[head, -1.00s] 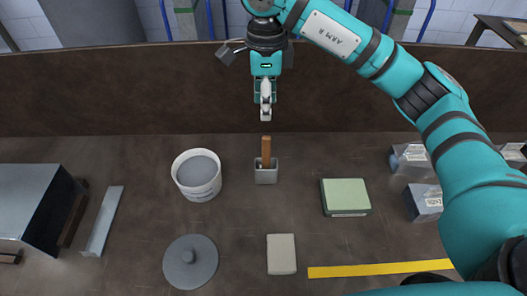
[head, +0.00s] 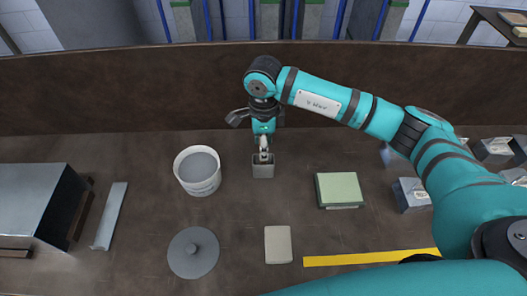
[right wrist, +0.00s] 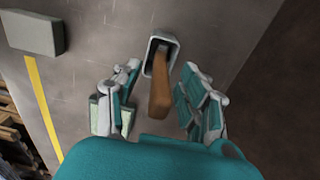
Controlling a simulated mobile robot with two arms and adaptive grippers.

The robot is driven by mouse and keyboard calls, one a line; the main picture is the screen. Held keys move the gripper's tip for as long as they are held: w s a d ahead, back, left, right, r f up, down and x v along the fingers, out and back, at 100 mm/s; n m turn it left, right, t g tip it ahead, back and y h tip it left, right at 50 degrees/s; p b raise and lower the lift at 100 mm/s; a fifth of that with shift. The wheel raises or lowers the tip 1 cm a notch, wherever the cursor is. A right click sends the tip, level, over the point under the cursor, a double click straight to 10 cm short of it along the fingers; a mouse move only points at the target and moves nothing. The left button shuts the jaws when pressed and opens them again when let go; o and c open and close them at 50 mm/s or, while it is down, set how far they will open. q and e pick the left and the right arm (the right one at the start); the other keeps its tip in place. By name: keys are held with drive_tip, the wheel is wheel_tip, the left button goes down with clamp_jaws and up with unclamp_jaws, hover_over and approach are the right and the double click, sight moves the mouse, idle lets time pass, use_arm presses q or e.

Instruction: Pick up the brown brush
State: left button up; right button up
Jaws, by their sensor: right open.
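The brown brush (right wrist: 160,95) stands handle-up in a small grey square holder (head: 264,172). In the right wrist view its wooden handle rises between the fingers of my right gripper (right wrist: 160,105), which is open, with a gap on each side of the handle. The holder's rim (right wrist: 174,44) shows beyond the fingertips. In the head view my right gripper (head: 264,155) is directly over the holder and hides the handle. The brush head is hidden inside the holder. My left gripper is not in view.
A white bucket of grey material (head: 198,186) stands left of the holder. A green box (head: 340,191) lies to the right, a grey round lid (head: 193,255) and a pale block (head: 278,245) in front. A yellow strip (head: 370,258) and metal ducts (head: 35,205) lie farther out.

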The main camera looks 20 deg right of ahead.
drive_tip(key=shift+f, duration=0.15)
clamp_jaws()
idle(0.4)
